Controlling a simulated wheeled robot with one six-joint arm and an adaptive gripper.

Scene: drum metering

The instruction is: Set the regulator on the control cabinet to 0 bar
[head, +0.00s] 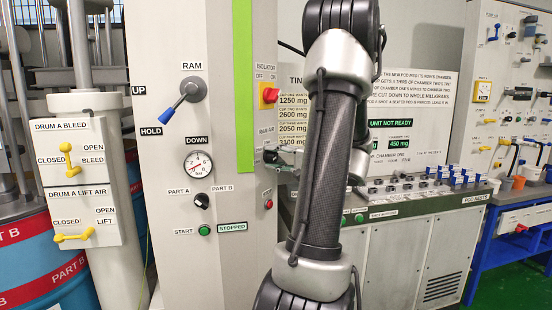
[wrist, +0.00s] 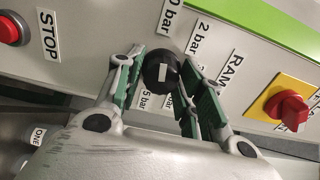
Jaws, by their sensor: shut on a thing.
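The regulator is a round black knob (wrist: 158,68) with a white mark, on the cabinet's side face beside the RAM AIR label (wrist: 232,72). Labels for 0 bar (wrist: 171,14), 2 bar (wrist: 197,40) and 5 bar (wrist: 150,101) stand around it. The mark's exact setting is hard to read. My gripper (wrist: 162,82) is shut on the knob, one green-padded finger on each side. In the head view the dark knob (head: 270,156) shows at my gripper (head: 284,158), with my arm hiding much of the area to its right. The control cabinet (head: 225,65) stands upright.
A red-and-yellow isolator (wrist: 287,106) sits near the right finger in the wrist view, and a red stop button (wrist: 12,30) at upper left. The cabinet front carries a blue ram lever (head: 181,101), a gauge (head: 198,162) and a green start button (head: 204,230).

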